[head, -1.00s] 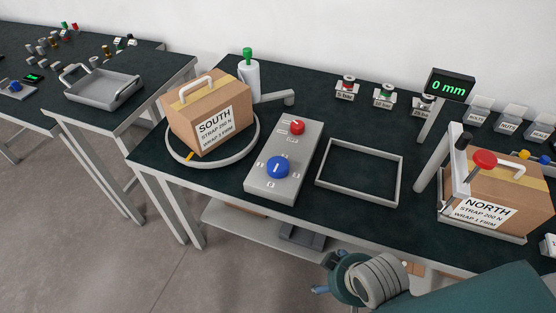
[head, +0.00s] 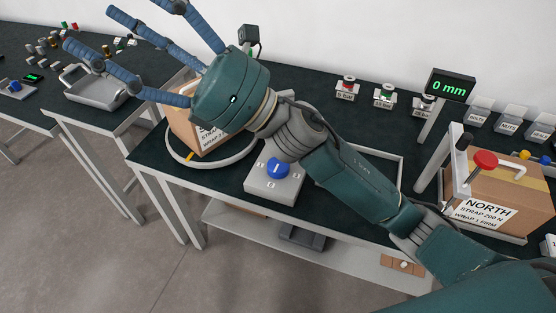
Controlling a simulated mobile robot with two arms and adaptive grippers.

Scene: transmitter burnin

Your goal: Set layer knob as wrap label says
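A grey control box (head: 262,192) stands on the dark bench, with a blue knob (head: 278,168) near its front. The knob's white mark points up toward the back; the small marks around it are too small to read. My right forearm and hand cover the box's rear and its red knob. My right gripper (head: 108,25) has its blue fingers spread wide and empty, above and left of the SOUTH carton (head: 185,125). That carton's label is mostly hidden. The NORTH carton (head: 515,190) has a label (head: 480,213) reading STRAP 200 N and what looks like WRAP 1 FIRM. My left gripper is not in view.
The SOUTH carton sits in a grey ring (head: 245,158). A grey frame (head: 400,170) is partly behind my arm. A metal tray (head: 95,97) is on the left bench.

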